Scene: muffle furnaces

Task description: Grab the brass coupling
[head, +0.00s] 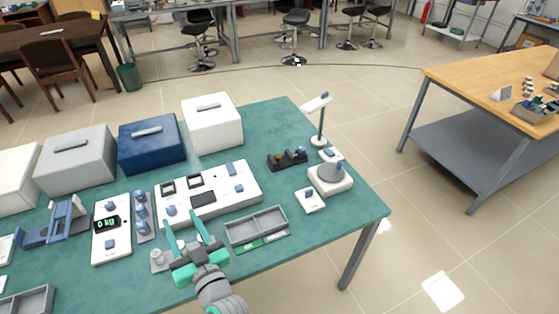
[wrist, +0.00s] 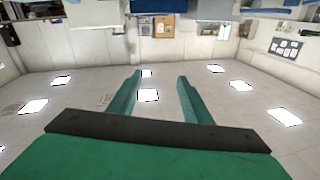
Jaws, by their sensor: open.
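My gripper (head: 184,221) is over the front part of the green table, with its two green fingers spread apart and nothing between them. The fingers also show apart and empty in the wrist view (wrist: 159,79). I cannot make out the brass coupling for certain. A small yellowish piece (head: 277,159) sits in a dark holder (head: 289,165) toward the right back of the table, apart from my gripper; it is too small to identify. A small pale metallic round piece (head: 157,256) stands left of my gripper. The wrist view shows no coupling.
White, blue (head: 152,147) and grey boxes line the back. A lamp (head: 319,120) stands at the right.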

